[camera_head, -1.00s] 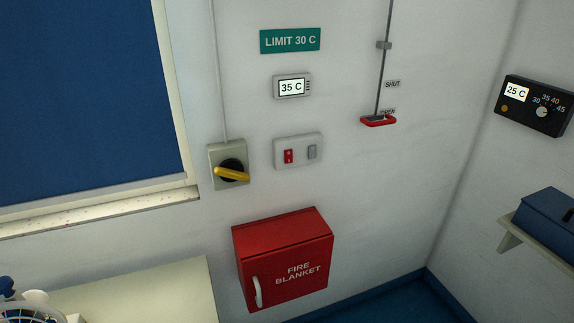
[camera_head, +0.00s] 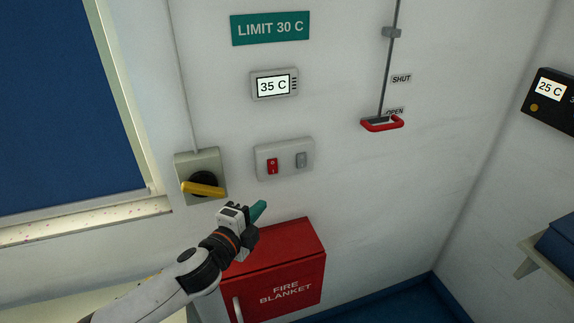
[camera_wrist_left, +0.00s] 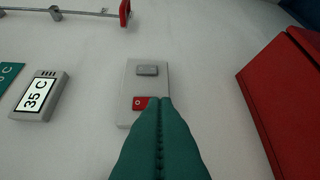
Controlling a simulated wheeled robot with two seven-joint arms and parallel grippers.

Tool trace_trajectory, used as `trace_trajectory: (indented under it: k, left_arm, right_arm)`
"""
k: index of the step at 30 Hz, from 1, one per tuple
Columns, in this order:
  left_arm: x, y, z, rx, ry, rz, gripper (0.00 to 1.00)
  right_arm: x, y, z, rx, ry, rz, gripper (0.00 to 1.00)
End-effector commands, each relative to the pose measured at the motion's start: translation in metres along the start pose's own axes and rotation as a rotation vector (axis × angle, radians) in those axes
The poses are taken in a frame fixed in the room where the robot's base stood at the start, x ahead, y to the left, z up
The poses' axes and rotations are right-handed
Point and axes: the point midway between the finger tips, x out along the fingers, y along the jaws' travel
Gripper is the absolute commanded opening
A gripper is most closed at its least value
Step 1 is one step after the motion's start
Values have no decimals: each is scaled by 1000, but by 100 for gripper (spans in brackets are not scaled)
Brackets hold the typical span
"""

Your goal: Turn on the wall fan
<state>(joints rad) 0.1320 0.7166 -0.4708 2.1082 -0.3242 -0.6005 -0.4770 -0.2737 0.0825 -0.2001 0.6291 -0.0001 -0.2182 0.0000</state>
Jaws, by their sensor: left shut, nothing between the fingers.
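A pale switch plate (camera_head: 286,160) on the wall carries a red rocker (camera_head: 272,166) at left and a grey rocker (camera_head: 301,160) at right. No wall fan shows in the current views. My left gripper (camera_head: 259,208), with teal fingers, is shut and empty, below the plate in the head view. In the left wrist view its fingertips (camera_wrist_left: 160,102) partly cover the red rocker (camera_wrist_left: 140,104); the grey rocker (camera_wrist_left: 148,70) is clear beyond them. I cannot tell contact. My right gripper is not in view.
A rotary switch with a yellow handle (camera_head: 203,188) is left of the plate. A display (camera_head: 274,86) reads 35 C under a LIMIT 30 C sign (camera_head: 270,29). A red fire blanket box (camera_head: 285,268) is below; a red pull handle (camera_head: 382,124) is at right.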

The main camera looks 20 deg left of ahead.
Motion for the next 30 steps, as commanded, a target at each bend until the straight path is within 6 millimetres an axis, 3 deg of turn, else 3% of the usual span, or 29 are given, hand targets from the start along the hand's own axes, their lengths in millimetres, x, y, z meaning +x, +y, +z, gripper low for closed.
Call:
trace_trajectory:
  k: [2,4,10,14,17,23,30]
  left_arm:
    - [0,1,0,8,-4,3,0]
    - [0,1,0,8,-4,3,0]
    - [0,1,0,6,-3,2,0]
    - [5,2,0,4,-3,3,0]
    - [16,3,0,3,-2,3,0]
    - [55,6,1,3,-2,4,0]
    - [102,4,1,2,-1,2,0]
  right_arm:
    - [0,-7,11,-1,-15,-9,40]
    - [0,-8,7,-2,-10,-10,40]
    - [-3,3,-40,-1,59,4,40]
    - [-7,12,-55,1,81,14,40]
    - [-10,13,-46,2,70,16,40]
    - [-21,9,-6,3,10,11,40]
    - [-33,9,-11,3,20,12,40]
